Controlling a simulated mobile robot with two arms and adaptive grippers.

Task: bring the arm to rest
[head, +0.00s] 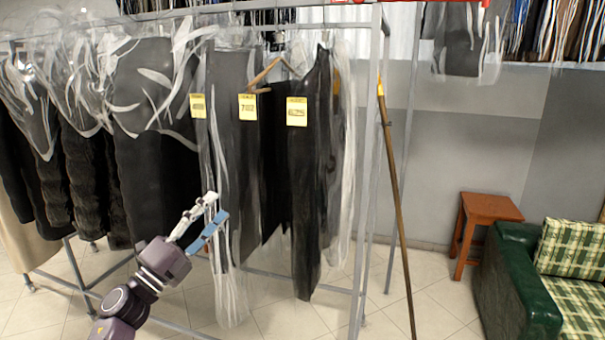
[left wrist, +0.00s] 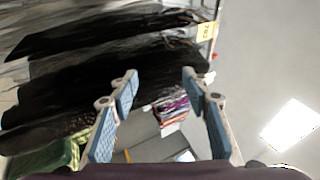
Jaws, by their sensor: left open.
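My left arm comes in from the lower left in the head view, and its gripper (head: 214,218) is raised in front of the hanging clothes. The gripper is open, with its two blue-padded fingers apart and nothing between them. My right gripper is not in view.
A metal clothes rack (head: 368,200) holds several garments with yellow tags. A wooden pole (head: 398,210) leans to its right. A wooden stool (head: 486,212) and a green sofa (head: 510,285) stand at the right. Tiled floor (head: 440,300) between rack and sofa is clear.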

